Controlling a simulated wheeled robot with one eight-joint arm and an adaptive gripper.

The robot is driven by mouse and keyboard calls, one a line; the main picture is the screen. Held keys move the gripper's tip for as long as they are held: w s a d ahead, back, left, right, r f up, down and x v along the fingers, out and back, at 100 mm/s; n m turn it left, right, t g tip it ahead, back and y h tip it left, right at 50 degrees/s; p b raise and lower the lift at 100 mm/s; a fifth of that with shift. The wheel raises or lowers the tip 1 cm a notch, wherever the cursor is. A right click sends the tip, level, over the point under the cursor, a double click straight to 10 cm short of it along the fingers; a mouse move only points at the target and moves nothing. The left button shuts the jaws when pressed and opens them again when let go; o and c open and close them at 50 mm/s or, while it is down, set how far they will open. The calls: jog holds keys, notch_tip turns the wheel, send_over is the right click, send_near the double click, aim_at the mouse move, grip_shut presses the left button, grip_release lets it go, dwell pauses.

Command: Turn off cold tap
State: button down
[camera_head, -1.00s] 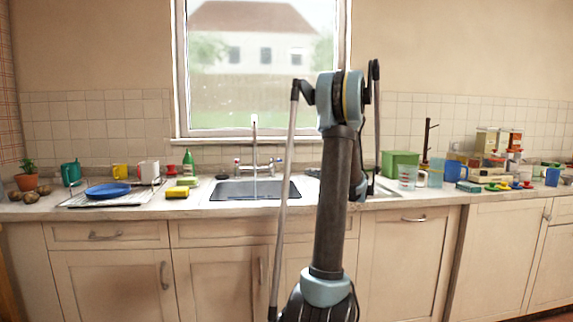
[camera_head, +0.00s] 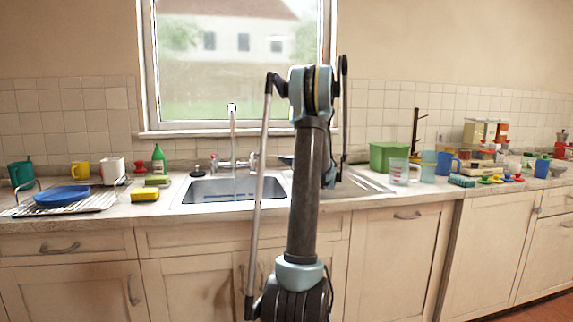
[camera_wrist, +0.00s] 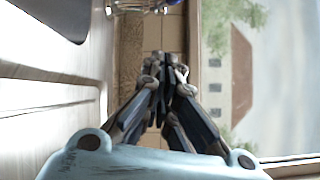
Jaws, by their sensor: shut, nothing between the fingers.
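The tap (camera_head: 233,140) stands at the back of the sink (camera_head: 215,190), below the window, with a tall thin spout and a handle low on each side. A pale thin line runs down from the spout over the basin; it looks like water. The handles are too small to tell their colours or angles. In the wrist view, which is turned sideways, shiny metal (camera_wrist: 140,8) at the top edge may be part of the tap. My gripper (camera_wrist: 167,58) is shut and empty, apart from that metal, with wall tiles behind it. In the head view my arm mostly hides the gripper.
A yellow sponge (camera_head: 144,195), green bottle (camera_head: 158,158) and dish rack (camera_head: 100,204) with a blue plate (camera_head: 62,195) are left of the sink. A green box (camera_head: 390,156) and several cups stand right. The window (camera_head: 235,65) is behind the sink.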

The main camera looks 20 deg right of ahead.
jog(key=x, duration=0.4)
jog(key=shift+w+a, duration=0.2)
jog(key=shift+w, duration=0.1)
jog(key=shift+s+a+r, duration=0.1)
jog(key=shift+a+r, duration=0.05)
jog(key=shift+a, duration=0.5)
jog(key=shift+s+a+r, duration=0.1)
jog(key=shift+a+r, duration=0.05)
jog(key=shift+a, duration=0.55)
jog(key=shift+s+a+r, duration=0.15)
jog(key=shift+a, duration=0.5)
